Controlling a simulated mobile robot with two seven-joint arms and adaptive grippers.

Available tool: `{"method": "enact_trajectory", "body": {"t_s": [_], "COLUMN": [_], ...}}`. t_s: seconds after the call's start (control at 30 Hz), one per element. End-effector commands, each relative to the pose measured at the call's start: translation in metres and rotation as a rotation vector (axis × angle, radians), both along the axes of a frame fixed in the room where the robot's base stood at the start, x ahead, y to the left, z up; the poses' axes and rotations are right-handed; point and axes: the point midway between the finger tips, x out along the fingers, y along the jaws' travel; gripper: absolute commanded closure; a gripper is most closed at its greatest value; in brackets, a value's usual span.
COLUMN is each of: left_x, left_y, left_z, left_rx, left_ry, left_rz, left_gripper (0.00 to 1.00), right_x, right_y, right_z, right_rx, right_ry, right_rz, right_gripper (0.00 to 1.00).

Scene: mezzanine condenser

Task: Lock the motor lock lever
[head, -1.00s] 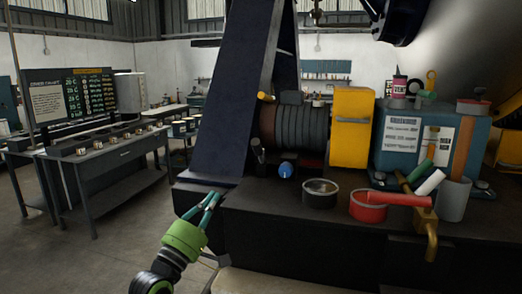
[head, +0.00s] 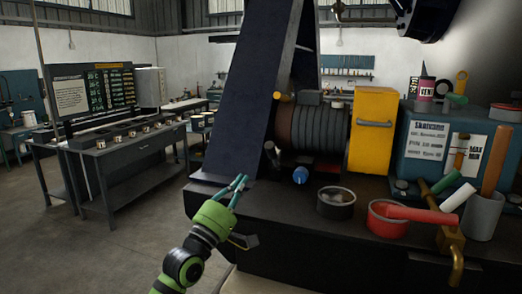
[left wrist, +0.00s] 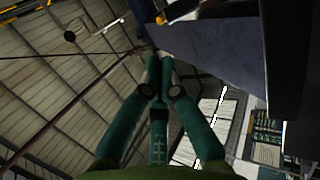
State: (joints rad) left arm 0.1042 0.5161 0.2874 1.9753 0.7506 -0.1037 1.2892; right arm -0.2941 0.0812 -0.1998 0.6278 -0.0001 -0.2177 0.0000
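The motor (head: 315,128), a dark ribbed cylinder, sits on the black bench behind the slanted dark guard. A short yellow-tipped handle (head: 283,97) shows at its upper left, and a small dark lever with a pale tip (head: 270,150) stands low at its left. I cannot tell for sure which is the motor lock lever. My left gripper (head: 243,179) is at the bench's left front corner, below and left of the motor, touching neither handle. Its teal fingers (left wrist: 160,60) look closed together and empty in the left wrist view. My right gripper is out of view.
A yellow box (head: 373,128) stands right of the motor. The slanted guard (head: 250,90) rises beside my gripper. The floor at left is open.

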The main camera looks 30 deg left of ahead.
Motion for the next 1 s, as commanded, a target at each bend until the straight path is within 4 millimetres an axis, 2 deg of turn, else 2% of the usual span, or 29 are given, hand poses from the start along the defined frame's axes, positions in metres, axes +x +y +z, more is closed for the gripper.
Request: {"method": "enact_trajectory", "body": {"t_s": [0.03,0.1,0.3,0.43,0.63,1.0], "left_x": [0.011,0.025,0.061,0.078,0.091,0.093], "left_y": [0.001,0.001,0.001,0.002,0.002,0.002], "left_z": [0.012,0.02,0.039,0.047,0.05,0.05], "left_rx": [0.0,0.0,0.002,0.002,0.002,0.001], "left_ry": [-0.001,-0.002,0.0,0.001,0.001,0.001], "left_rz": [0.001,0.0,0.001,0.001,0.001,0.001], "left_gripper": [1.0,1.0,1.0,1.0,1.0,1.0], "right_x": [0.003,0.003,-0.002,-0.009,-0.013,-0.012], "right_y": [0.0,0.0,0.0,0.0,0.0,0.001], "right_z": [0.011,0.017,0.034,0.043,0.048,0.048], "right_rx": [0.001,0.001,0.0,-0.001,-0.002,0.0], "right_ry": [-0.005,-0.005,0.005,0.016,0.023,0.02], "right_rz": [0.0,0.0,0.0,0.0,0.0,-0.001], "right_gripper": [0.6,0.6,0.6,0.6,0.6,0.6]}}
